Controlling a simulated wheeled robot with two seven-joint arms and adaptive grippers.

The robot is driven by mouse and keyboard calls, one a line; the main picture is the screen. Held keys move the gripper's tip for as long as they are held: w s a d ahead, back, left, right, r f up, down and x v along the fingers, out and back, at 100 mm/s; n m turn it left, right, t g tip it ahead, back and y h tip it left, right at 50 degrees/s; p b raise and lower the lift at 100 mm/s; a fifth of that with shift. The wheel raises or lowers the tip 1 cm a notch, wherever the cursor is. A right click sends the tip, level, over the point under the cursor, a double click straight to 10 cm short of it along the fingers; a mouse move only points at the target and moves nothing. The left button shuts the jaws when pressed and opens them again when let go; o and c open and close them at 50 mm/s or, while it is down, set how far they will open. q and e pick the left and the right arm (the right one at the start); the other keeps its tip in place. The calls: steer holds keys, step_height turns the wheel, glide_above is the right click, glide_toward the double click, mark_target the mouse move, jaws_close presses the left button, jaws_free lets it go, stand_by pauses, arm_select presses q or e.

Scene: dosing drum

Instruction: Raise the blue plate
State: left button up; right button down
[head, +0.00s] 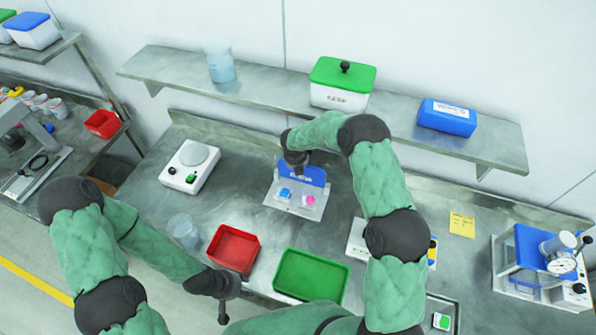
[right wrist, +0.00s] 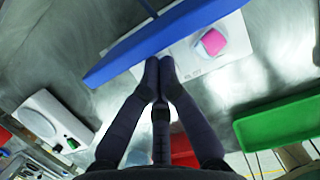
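A red tray (head: 233,248) and a green tray (head: 311,275) lie in front of the base. A scale (head: 189,166) and a clear beaker (head: 183,230) stand to the left. A shelf (head: 285,87) with a green-lidded box (head: 342,83) runs above the bench.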

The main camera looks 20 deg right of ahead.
steer(key=shift+w+d+r, duration=0.1)
steer(key=shift+w+d, duration=0.1)
steer(key=shift+w, duration=0.05)
stand_by(0.4)
steer(key=shift+r, duration=0.15)
steer(key=v, duration=1.1)
steer(key=shift+s+a+r, duration=0.2)
steer(key=shift+s+r, duration=0.05)
steer(key=shift+r, duration=0.05)
steer(key=shift+f, duration=0.1)
